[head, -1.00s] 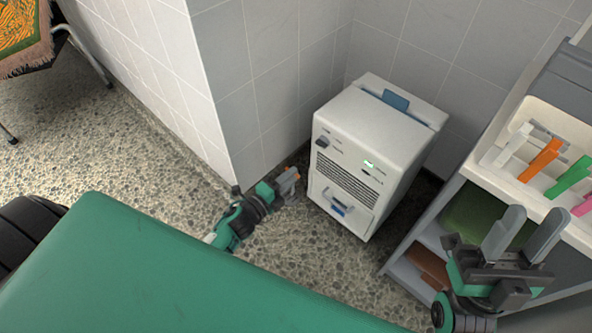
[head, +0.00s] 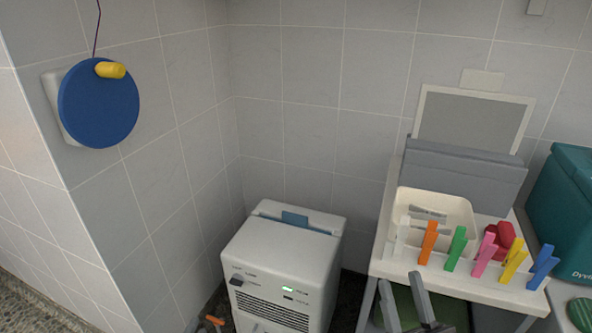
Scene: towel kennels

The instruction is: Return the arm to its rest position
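My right gripper (head: 406,303) shows at the bottom edge, in front of the shelf unit. Its two grey fingers stand apart with nothing seen between them, and the rest of that arm is out of the picture. Only a small tip of my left gripper (head: 212,322) shows at the bottom edge, left of the white machine. An orange bit shows at that tip. I cannot tell whether it is open or shut.
The white machine (head: 290,255) with a green light stands in the corner. The shelf unit (head: 480,290) holds a cream tray (head: 460,205) and several coloured clips. A teal box (head: 565,215) is at right. A blue disc (head: 98,103) hangs on the left wall.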

